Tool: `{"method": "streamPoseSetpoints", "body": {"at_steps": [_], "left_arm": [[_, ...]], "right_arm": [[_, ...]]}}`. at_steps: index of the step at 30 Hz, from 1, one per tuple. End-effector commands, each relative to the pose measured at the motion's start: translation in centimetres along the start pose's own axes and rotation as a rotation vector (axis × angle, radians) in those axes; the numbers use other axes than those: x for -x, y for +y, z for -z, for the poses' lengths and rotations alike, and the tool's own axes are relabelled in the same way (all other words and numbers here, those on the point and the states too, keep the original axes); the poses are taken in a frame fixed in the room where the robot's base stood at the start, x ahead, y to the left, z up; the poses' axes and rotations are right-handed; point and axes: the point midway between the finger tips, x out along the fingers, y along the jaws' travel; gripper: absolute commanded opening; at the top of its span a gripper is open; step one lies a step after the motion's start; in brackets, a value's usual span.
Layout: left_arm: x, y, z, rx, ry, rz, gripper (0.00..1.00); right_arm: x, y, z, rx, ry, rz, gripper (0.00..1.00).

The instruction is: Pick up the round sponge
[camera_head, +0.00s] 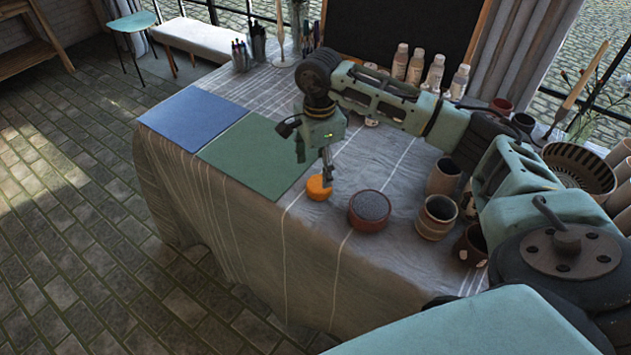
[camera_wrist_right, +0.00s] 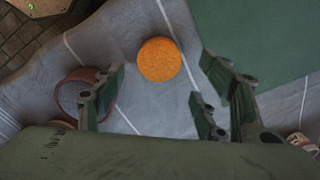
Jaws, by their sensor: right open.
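The round sponge (camera_head: 318,188) is a small orange disc on the striped grey tablecloth, near the table's front edge. In the right wrist view the sponge (camera_wrist_right: 159,59) lies flat beyond the fingers, roughly in line with the gap between them. My right gripper (camera_head: 327,172) is just above the sponge in the head view, pointing down. In the wrist view its fingers (camera_wrist_right: 160,95) are spread apart with nothing between them. The sponge looks free of the fingers. My left gripper does not show.
A brown round dish with a dark grey top (camera_head: 369,209) stands right of the sponge. A green mat (camera_head: 257,156) and a blue mat (camera_head: 195,118) lie to the left. Several cups, including one brown cup (camera_head: 437,217), stand at the right. Bottles (camera_head: 416,66) line the back.

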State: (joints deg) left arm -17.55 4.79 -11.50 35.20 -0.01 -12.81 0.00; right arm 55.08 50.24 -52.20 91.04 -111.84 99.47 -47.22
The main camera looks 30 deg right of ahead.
Motion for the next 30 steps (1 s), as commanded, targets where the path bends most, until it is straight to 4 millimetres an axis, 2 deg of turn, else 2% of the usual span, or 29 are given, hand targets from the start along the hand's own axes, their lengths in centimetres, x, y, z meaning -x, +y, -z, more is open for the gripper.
{"method": "streamPoseSetpoints", "body": {"at_steps": [2,5,8,12,16,20,30], "left_arm": [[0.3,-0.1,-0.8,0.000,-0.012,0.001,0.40],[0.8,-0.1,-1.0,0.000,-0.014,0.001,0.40],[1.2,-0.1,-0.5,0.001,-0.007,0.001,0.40],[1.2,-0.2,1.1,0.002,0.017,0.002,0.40],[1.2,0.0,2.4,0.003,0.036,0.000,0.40],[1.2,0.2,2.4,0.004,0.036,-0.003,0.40],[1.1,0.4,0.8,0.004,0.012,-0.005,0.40]], "right_arm": [[-0.9,0.1,0.0,-0.001,-0.002,-0.003,0.65],[-2.2,0.4,0.1,-0.002,-0.002,-0.004,0.65],[-3.8,0.7,0.1,-0.002,-0.003,-0.005,0.65],[-5.4,0.6,0.1,-0.003,-0.004,-0.003,0.65],[-5.8,0.5,0.1,-0.002,-0.005,0.000,0.65],[-5.8,0.5,0.1,-0.002,-0.005,0.000,0.65],[-5.7,0.5,0.1,-0.003,-0.005,0.000,0.37]]}}
